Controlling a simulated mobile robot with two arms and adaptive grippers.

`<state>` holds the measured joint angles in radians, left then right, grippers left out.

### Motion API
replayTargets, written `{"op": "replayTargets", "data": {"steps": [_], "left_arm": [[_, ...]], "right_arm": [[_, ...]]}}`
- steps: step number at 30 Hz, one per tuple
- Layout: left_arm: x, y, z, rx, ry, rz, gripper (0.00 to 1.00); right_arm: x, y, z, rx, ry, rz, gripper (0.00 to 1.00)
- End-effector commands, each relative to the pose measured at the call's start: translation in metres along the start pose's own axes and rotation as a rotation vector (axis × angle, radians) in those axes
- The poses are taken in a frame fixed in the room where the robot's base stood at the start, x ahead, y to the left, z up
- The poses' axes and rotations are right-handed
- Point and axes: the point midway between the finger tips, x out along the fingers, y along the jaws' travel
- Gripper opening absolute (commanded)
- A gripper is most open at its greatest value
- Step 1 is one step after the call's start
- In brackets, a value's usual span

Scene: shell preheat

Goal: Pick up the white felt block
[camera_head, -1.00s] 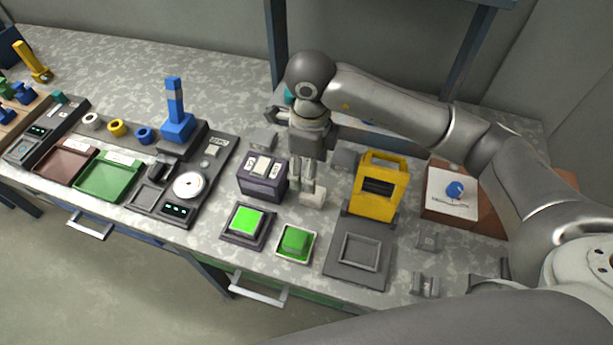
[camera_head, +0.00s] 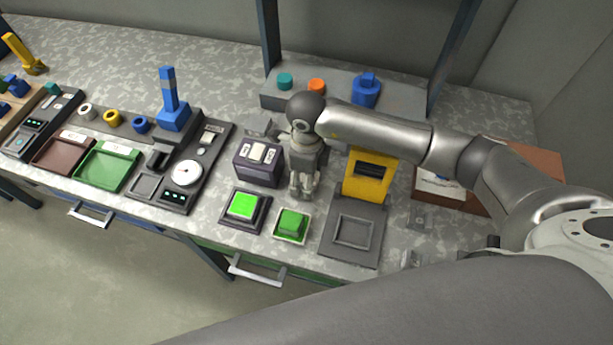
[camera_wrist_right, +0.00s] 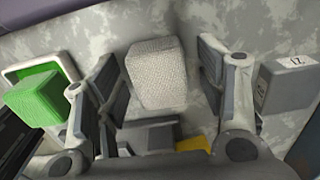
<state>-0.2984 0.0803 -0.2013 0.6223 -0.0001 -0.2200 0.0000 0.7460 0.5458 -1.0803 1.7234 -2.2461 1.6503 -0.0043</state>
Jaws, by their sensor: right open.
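The white felt block (camera_wrist_right: 157,72) shows in the right wrist view as a pale, woven-textured block on the mottled grey worktop. My right gripper (camera_wrist_right: 162,85) is open, with one finger pad on each side of the block and visible gaps between. In the head view, my right gripper (camera_head: 302,190) points down at the worktop between the dark purple box and the yellow device, and it hides most or all of the block. My left gripper is not in view.
A green block (camera_head: 291,222) sits in a white-rimmed tray just in front. The dark purple box (camera_head: 258,163) stands left of the gripper and the yellow device (camera_head: 367,178) right. A grey block (camera_wrist_right: 287,82) lies beyond the right-hand finger in the wrist view.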

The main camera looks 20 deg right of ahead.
Motion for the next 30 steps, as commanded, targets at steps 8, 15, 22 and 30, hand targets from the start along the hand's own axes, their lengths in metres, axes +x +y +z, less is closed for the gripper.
{"op": "replayTargets", "data": {"steps": [8,15,22,30], "left_arm": [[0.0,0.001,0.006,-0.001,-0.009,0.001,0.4],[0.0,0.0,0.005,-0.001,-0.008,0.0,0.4],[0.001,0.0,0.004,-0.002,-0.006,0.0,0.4],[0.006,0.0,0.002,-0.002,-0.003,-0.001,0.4]], "right_arm": [[-0.001,0.0,0.0,0.0,0.0,0.0,0.35],[-0.001,0.0,0.0,0.001,0.0,0.0,0.22],[-0.004,-0.001,0.001,0.001,-0.002,-0.001,0.22],[-0.034,0.001,0.001,-0.002,-0.004,-0.002,0.22]]}}
